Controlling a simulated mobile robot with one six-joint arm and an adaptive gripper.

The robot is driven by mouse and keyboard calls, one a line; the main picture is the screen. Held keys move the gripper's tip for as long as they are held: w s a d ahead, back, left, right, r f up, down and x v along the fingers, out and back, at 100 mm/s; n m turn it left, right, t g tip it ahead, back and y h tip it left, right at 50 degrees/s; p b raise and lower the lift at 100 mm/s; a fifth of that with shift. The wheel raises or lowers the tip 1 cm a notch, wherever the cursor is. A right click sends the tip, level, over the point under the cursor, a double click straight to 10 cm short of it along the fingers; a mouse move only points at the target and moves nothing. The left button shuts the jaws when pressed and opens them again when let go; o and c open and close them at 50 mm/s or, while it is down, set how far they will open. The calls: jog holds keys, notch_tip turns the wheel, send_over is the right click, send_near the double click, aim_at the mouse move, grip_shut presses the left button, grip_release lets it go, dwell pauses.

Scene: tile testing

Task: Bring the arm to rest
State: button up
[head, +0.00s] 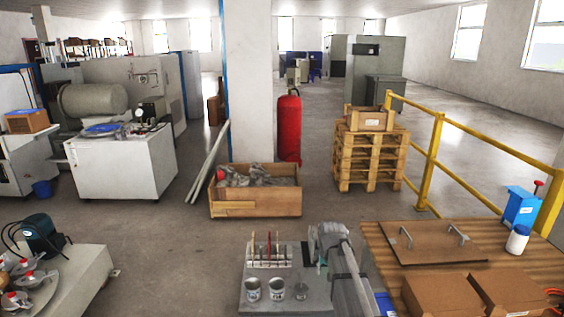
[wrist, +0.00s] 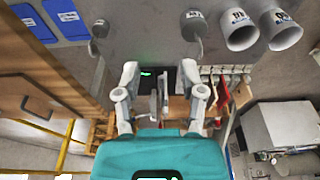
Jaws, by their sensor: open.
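My arm (head: 338,250) shows in the head view above the right side of a grey work surface (head: 315,292), with a pale link running down to the lower edge. In the wrist view my gripper (wrist: 160,74) has its two grey fingers spread apart above its teal body. I see nothing held between them. A dark patch with a small green mark lies beyond the fingers. The fingertips are hard to make out in the head view.
A rack (head: 267,255) with upright tools and two white cups (head: 253,289) stand left of my arm. A board with handles (head: 440,243) and cardboard boxes (head: 437,293) lie to the right. A wooden crate (head: 255,205) and red cylinder (head: 288,127) stand behind.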

jog(key=s+r+g+p, duration=0.1)
jog(key=s+r+p, duration=0.2)
jog(key=s, duration=0.7)
jog(key=s+r+g+p, duration=0.1)
jog(key=s+r+p, duration=0.3)
jog(key=s, duration=0.7)
jog(key=shift+d+r, duration=0.15)
jog(key=shift+r, duration=0.4)
jog(key=shift+s, duration=0.1)
